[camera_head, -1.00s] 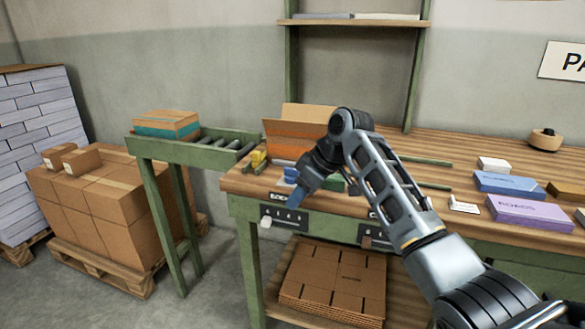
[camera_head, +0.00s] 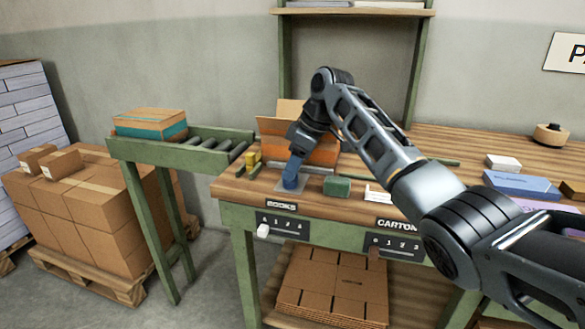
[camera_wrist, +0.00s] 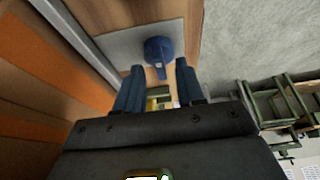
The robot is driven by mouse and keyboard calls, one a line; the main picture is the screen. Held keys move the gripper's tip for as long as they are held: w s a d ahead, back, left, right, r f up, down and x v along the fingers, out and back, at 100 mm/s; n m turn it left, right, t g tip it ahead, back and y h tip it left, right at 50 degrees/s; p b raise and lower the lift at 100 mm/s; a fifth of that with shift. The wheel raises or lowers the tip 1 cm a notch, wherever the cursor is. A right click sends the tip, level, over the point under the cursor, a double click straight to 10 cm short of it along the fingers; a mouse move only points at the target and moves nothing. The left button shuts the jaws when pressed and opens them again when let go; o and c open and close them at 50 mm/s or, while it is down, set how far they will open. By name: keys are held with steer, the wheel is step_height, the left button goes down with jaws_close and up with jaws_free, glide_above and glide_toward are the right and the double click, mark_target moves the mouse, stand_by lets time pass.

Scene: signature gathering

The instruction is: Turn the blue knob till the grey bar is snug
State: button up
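The blue knob (camera_wrist: 158,48) shows in the wrist view on a pale grey plate (camera_wrist: 122,46), its pointed grip towards me. My gripper (camera_wrist: 159,66) is open, with one blue finger on each side of the knob's grip. I see gaps at both sides and cannot tell whether either finger touches. A grey bar (camera_wrist: 74,38) runs along the brown and orange carton in the wrist view; I cannot tell whether it touches it. In the head view my gripper (camera_head: 291,179) points down over the plate (camera_head: 303,184) and hides the knob.
An open orange carton (camera_head: 318,151) stands behind my gripper. Yellow blocks (camera_head: 252,160) lie left and a green block (camera_head: 337,186) right. A roller conveyor (camera_head: 205,143) adjoins the bench's left end. Slider panels (camera_head: 283,225) are on the bench front.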

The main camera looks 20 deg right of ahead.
steer(key=shift+w+a+f, duration=0.1)
steer(key=shift+a+f, duration=0.05)
steer(key=shift+f, duration=0.25)
steer(key=shift+c, duration=0.3)
jaws_close()
